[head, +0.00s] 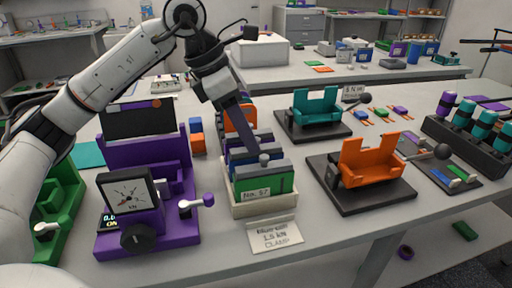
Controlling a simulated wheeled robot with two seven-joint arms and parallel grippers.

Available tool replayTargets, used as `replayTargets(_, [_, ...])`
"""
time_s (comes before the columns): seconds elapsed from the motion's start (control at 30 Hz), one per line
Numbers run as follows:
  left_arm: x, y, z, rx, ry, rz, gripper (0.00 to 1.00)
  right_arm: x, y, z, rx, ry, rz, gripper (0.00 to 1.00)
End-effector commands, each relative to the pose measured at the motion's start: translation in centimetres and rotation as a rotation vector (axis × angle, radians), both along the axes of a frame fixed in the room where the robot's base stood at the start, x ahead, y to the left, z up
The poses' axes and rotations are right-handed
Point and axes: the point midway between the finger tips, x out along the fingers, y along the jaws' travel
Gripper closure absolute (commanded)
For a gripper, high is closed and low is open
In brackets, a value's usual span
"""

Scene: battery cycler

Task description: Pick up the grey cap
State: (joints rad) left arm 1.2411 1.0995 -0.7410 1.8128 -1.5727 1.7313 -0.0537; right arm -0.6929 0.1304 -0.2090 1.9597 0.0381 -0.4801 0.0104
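My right gripper is not in view.
A purple press with a dial gauge (128,193) stands left of the bin. An orange clamp fixture (371,162) and a teal one (316,107) stand on dark bases to the right. A "1.5 kN CLAMP" card (275,236) lies in front. A dark rack (468,142) stands far right.

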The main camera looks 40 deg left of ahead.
Motion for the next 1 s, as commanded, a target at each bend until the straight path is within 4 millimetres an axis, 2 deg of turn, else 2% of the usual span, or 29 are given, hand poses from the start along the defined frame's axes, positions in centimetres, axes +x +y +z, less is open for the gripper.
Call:
replayTargets(0.13, [0.5,-0.5,-1.7,-0.001,0.001,0.0,0.6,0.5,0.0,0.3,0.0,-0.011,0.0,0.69])
replayTargets(0.4, [0.6,-0.6,-2.0,0.0,-0.001,-0.001,0.6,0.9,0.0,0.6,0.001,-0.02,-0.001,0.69])
replayTargets(0.43, [0.6,-0.6,-2.0,0.0,-0.001,-0.001,0.62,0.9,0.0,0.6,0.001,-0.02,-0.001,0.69])
replayTargets(0.67, [0.6,-0.6,-2.0,0.0,-0.001,-0.001,1.0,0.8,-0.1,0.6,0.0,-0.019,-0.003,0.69])
replayTargets(0.9, [0.7,-0.6,-1.9,-0.001,-0.002,-0.001,1.0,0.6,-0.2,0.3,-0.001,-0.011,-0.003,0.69])
replayTargets(1.0, [0.7,-0.6,-1.2,-0.002,-0.005,-0.001,1.0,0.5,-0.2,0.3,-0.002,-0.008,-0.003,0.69])
